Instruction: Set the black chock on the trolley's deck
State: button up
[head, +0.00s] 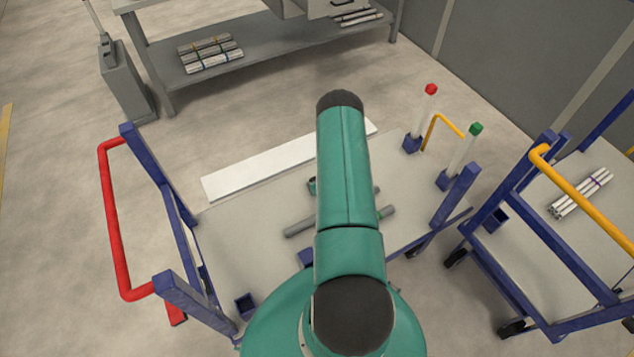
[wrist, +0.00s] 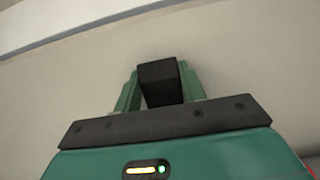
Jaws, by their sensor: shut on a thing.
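The black chock (wrist: 160,84) is a small dark block between the two green fingers of my gripper (wrist: 158,80) in the wrist view. The gripper is shut on it. The trolley's deck (head: 240,240) is a flat pale grey surface under my arm in the head view, with blue posts at its corners. A pale surface lies behind the chock in the wrist view; I cannot tell whether the chock touches it. In the head view my arm hides the chock and most of the gripper.
A grey pipe (head: 302,227) lies on the deck, partly behind my arm. A white board (head: 260,167) lies along the far edge. Red-capped (head: 426,108) and green-capped (head: 464,150) posts stand at right. A red handle (head: 113,220) is at left, another trolley (head: 575,265) at right.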

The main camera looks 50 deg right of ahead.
jog(key=shift+f, duration=0.1)
jog(key=o, duration=1)
